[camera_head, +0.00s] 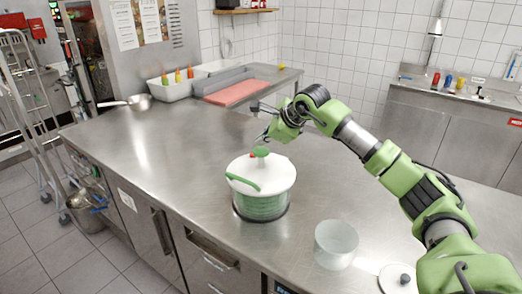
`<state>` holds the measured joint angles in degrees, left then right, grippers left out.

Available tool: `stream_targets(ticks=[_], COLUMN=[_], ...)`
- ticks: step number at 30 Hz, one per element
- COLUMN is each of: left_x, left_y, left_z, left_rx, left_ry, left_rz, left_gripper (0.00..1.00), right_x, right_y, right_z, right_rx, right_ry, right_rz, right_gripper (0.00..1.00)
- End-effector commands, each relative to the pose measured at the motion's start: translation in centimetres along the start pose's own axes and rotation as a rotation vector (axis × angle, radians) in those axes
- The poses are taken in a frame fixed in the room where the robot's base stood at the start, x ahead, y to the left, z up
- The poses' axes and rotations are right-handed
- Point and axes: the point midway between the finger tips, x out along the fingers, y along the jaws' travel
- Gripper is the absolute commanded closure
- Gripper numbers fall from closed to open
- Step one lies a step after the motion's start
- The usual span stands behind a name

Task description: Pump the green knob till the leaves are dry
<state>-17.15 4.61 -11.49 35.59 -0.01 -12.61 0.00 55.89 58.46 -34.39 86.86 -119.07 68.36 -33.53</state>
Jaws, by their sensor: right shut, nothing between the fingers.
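The salad spinner (262,187) stands upright on the steel counter, with a white lid and a clear body that looks green inside. The green knob (261,151) stands up at the top of its lid. A green lever (243,183) lies along the lid's front left edge. My right gripper (262,138) is shut and empty, just above and behind the knob. I cannot tell whether it touches the knob. The leaves cannot be made out singly through the wall. My left gripper is not in view.
A clear, empty-looking bowl (336,245) stands right of the spinner, near the front edge. A white round lid (398,279) lies further right. A saucepan (138,102), a white bin with bottles (172,88) and a red board (238,92) are at the back. The counter's left is clear.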

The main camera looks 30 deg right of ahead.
Motion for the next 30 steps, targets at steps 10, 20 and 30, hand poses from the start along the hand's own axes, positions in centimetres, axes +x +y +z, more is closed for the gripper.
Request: stream_targets(ticks=[10, 20, 30], left_x=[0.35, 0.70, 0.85], left_y=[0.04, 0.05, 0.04], left_z=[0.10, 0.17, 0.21], left_rx=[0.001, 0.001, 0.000], left_ry=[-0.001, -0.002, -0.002], left_rz=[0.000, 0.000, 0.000], left_gripper=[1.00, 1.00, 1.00], right_x=[0.27, 0.56, 0.68], right_y=[0.21, 0.44, 0.53], right_z=[-0.20, -0.41, -0.51], right_rx=[0.000, 0.000, 0.000], right_ry=[0.000, 0.000, 0.000], right_rz=[0.000, 0.000, 0.000], right_gripper=[1.00, 1.00, 1.00])
